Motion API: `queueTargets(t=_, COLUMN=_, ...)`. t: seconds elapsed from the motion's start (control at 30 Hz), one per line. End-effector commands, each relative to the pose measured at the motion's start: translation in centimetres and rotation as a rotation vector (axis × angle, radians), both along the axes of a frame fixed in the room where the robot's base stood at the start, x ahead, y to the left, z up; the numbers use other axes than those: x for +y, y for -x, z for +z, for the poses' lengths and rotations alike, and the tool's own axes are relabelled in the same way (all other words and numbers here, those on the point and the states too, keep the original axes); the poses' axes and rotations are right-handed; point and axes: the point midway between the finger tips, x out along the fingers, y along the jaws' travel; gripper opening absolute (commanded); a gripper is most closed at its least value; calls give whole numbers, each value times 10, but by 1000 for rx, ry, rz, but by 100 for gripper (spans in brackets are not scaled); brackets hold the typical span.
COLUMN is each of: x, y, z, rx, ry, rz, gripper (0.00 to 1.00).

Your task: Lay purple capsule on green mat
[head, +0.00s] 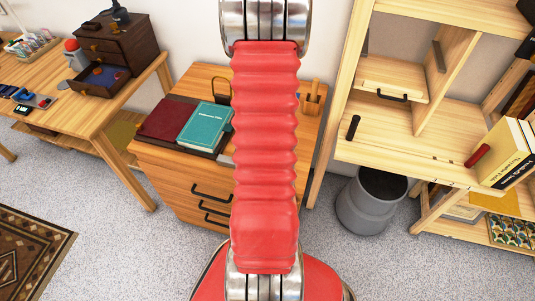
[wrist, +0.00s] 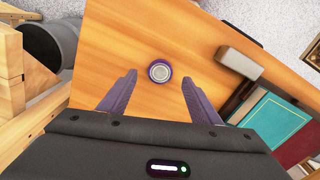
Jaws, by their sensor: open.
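A small round purple object with a pale grey top, which looks like the purple capsule (wrist: 159,72), stands on the wooden cabinet top in the wrist view. My gripper (wrist: 159,77) is open, with one finger to the left of the capsule and one to the right. The capsule shows just about level with the fingertips, with a gap on each side. I cannot tell how high the fingers are above the wood. In the head view my red arm hides the capsule and my gripper. I cannot make out a green mat in either view.
The drawer cabinet (head: 178,167) also bears a teal book (head: 203,124), a dark red book (head: 165,117) and a wooden pencil holder (head: 311,100). A grey bin (head: 368,209) stands right of it, below a wooden shelf (head: 398,145). A wooden desk (head: 95,110) stands left.

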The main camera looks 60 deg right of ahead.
Motion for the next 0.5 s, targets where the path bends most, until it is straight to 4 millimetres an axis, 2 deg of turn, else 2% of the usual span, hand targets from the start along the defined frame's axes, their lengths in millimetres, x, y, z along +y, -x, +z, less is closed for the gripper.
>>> queueTargets(t=0.23, x=1, y=0, z=-30, rx=1, ry=-2, rz=0, gripper=58)
queueTargets(t=0.5, x=0, y=0, z=-37, rx=0, ry=1, rz=0, gripper=58)
